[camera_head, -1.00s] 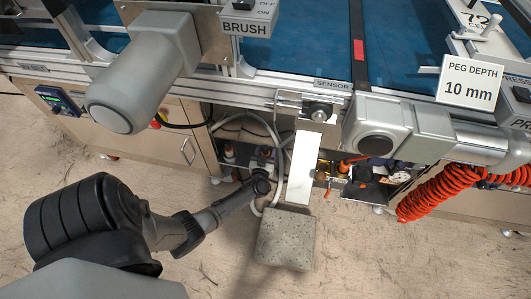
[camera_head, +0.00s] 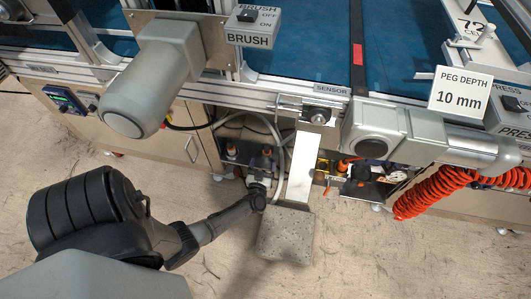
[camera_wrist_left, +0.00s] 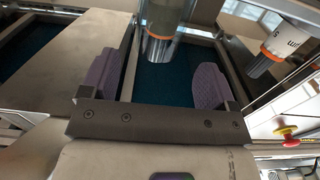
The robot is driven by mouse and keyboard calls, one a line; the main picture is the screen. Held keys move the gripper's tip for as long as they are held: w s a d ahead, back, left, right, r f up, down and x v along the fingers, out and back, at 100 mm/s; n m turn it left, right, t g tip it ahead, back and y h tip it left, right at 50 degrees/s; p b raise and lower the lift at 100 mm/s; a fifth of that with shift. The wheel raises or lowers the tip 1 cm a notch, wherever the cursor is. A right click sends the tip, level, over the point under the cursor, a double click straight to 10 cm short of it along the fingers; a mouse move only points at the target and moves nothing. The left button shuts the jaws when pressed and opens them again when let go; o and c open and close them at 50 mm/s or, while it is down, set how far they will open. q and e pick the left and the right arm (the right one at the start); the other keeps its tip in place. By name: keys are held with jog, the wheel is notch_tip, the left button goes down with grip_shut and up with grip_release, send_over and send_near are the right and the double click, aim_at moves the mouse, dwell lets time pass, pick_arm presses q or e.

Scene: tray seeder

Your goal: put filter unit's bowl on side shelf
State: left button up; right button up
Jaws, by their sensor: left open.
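In the left wrist view, a metal cylinder with an orange band (camera_wrist_left: 161,38) looks like the filter unit's bowl. It stands upright at the top centre, beyond my left gripper (camera_wrist_left: 160,80). The gripper is open, with purple finger pads either side of an empty gap. A second metal cylinder with an orange band (camera_wrist_left: 280,42) is at the upper right; I cannot tell which is the task's bowl. In the head view my left gripper (camera_head: 262,168) is small, below the machine's front rail. I cannot make out the side shelf with certainty.
A speckled grey slab (camera_head: 286,238) and a pale metal strip (camera_head: 301,165) are right of my left wrist. A coiled orange hose (camera_head: 440,190) hangs at the right.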

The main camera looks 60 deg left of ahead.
pick_arm(q)
jog(key=p+v, duration=0.1)
jog(key=v, duration=0.4)
dwell(0.3)
